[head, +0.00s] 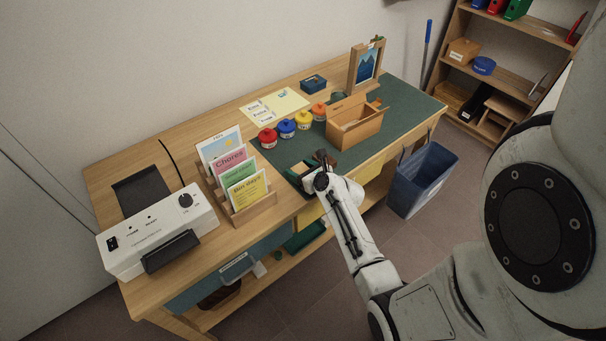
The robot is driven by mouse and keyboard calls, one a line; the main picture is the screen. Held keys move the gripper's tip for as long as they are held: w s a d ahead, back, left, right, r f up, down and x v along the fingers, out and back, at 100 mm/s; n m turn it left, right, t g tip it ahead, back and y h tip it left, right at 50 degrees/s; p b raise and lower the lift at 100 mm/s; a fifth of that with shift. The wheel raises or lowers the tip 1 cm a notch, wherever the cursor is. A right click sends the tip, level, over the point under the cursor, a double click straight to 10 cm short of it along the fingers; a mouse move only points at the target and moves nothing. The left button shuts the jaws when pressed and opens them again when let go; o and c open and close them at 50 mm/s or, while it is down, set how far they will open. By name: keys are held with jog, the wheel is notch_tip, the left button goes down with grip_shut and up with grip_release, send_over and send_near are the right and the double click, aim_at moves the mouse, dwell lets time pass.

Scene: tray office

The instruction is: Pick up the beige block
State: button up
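An open cardboard box (355,126) stands right of my gripper. Red, blue, yellow and orange lidded pots line up behind it. A card rack (252,211) and a white laminator-like machine (158,232) stand left. A blue bin (422,180) is on the floor.

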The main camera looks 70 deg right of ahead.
jog(key=c, duration=0.7)
jog(key=shift+c, duration=0.2)
